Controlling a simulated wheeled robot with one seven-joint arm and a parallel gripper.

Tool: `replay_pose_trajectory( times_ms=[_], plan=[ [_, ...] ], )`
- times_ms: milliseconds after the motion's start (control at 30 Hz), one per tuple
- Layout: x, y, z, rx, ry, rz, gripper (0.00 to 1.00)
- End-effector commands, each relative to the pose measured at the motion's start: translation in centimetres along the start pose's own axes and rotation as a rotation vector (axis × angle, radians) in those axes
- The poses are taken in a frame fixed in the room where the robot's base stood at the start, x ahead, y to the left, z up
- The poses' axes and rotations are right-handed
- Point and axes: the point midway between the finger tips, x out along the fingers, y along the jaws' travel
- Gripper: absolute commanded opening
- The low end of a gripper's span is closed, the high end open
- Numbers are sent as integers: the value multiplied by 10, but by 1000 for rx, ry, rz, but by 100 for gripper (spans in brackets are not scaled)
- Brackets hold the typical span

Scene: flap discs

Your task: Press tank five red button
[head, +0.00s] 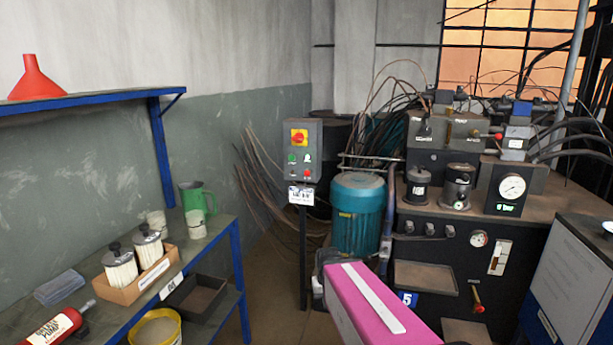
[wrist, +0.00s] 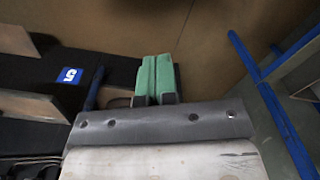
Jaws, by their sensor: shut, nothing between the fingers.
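A grey control box (head: 302,150) stands on a dark post in the middle of the head view. It has a red button (head: 307,173) low on its face, a green button (head: 292,157) and a red rotary switch on yellow (head: 299,137) at the top. A blue "5" label (head: 407,299) is on the dark tank (head: 450,270) at right; the label also shows in the wrist view (wrist: 69,75). My gripper (wrist: 156,75) shows green fingers close together, shut and empty, above the brown floor. The control box and red button are not in the wrist view.
A teal motor (head: 357,215) stands right of the post. A blue-framed shelf (head: 236,275) with filters, a green jug (head: 195,198) and a yellow bucket (head: 155,328) is at left. Bare floor (head: 270,270) lies between shelf and post. A grey cabinet (head: 580,285) is at far right.

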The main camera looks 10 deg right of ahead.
Motion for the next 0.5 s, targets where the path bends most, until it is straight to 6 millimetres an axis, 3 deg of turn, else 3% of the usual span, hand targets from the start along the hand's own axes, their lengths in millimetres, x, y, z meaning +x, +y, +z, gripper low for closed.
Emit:
replay_pose_trajectory(
  times_ms=[267, 367, 500],
  plan=[
    [-2, -4, -7, 20, 18, -23, 0],
    [-6, -13, -25, 73, 63, -82, 0],
    [-24, -35, -68, 209, 168, -234, 0]
  ],
)
